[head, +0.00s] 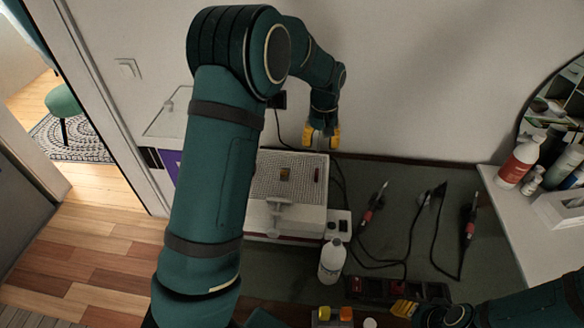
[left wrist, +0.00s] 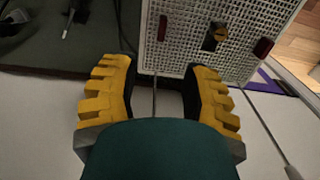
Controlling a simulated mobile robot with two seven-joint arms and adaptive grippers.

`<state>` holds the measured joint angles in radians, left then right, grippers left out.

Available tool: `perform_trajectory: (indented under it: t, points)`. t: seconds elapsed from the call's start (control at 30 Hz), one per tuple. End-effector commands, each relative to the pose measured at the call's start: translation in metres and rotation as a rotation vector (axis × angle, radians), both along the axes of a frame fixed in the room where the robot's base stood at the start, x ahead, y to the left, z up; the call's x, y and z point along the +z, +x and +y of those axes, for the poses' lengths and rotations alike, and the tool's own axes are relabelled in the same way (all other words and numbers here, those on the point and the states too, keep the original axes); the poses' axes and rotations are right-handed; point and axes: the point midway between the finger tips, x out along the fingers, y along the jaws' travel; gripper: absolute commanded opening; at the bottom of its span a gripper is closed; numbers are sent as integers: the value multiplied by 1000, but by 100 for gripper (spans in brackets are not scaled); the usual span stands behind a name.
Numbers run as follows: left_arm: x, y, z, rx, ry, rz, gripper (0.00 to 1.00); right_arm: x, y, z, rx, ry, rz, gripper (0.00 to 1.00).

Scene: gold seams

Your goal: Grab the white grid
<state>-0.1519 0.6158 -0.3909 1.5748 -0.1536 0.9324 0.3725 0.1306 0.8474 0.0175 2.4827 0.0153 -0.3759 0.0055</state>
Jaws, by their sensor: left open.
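The white grid (head: 262,165) is a flat perforated panel on top of a white box. It also shows in the left wrist view (left wrist: 187,48), at the top. A small brown piece (head: 285,174) and a dark red piece (head: 317,174) are on it. My left gripper (head: 321,138), with yellow fingers, is open just beyond the grid's far right corner. In the left wrist view its fingers (left wrist: 158,88) are spread with nothing held, and the grid's edge lies ahead of them. My right gripper (head: 404,308) shows only in part at the bottom right; its jaw opening is unclear.
A white bottle (head: 332,260) stands by the box's near right corner. Tools with cables (head: 373,205) lie on the dark mat (head: 405,190) to the right. A white shelf (head: 515,225) with bottles is at far right. The wall stands close behind my left gripper.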

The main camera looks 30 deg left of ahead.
Motion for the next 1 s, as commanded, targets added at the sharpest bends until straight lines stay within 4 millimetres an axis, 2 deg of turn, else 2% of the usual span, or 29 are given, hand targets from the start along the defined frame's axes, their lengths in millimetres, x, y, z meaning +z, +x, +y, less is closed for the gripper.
perform_trajectory:
  t: [0.33, 0.67, 0.9, 1.0]
  points:
    - [-64, -1, 0, 0, -1, 4, 46, -7, 0, 0, 0, -1, 0, 47]
    - [-90, -3, -1, 0, -1, 4, 46, -9, 0, 0, 0, -2, 0, 47]
    - [-124, -6, -1, -1, 0, 3, 46, -11, -1, 1, 2, -1, 2, 47]
    - [-131, -6, -1, -1, 0, 2, 46, -12, -1, 1, 2, -1, 3, 47]
